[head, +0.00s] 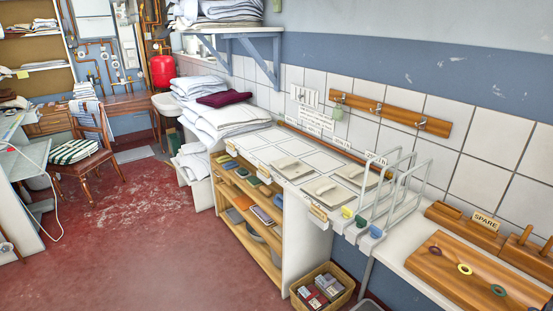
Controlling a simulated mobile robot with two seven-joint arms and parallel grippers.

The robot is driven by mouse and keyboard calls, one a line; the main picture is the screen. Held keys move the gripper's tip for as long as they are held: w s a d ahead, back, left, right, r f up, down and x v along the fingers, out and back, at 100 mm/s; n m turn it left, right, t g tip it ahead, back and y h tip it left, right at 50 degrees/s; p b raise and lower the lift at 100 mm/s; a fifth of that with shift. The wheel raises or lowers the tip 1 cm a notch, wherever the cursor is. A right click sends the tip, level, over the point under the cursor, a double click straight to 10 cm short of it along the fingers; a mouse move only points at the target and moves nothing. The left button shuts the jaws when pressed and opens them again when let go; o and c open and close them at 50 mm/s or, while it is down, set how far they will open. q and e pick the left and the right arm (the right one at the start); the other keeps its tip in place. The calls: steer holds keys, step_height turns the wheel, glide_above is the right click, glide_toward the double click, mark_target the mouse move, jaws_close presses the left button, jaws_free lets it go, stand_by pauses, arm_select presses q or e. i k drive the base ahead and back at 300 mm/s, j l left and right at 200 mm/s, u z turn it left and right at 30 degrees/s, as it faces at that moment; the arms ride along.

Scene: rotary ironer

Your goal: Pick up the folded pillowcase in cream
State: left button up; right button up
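I see several flat cream pieces on the white counter, at its near right part. One cream piece (292,168) lies at the left, another (328,189) lies nearer, and a third (360,174) lies beside the white wire rack. Each seems to have a small raised strip on top. They are small, so I cannot tell which of them, if any, is the folded cream pillowcase. Neither of my grippers is in view.
A white wire rack (392,190) stands right of the cream pieces. White linen stacks (225,122) with a maroon cloth (223,98) lie farther left. Open wooden shelves (228,192) are below the counter. A basket (323,287) sits on the floor.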

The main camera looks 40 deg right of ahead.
mark_target(289, 167)
steer(key=i+j+z, duration=0.1)
steer(key=i+z, duration=0.25)
steer(key=i, duration=0.2)
steer(key=i+j+z, duration=0.2)
steer(key=i+z, duration=0.15)
steer(key=i, duration=0.15)
steer(key=i+j+z, duration=0.1)
steer(key=i+z, duration=0.2)
steer(key=z, duration=0.2)
steer(key=i+j+z, duration=0.25)
steer(key=z, duration=0.2)
steer(key=i+j+z, duration=0.2)
steer(key=z, duration=0.3)
steer(key=i+j+z, duration=0.15)
steer(key=j+z, duration=0.3)
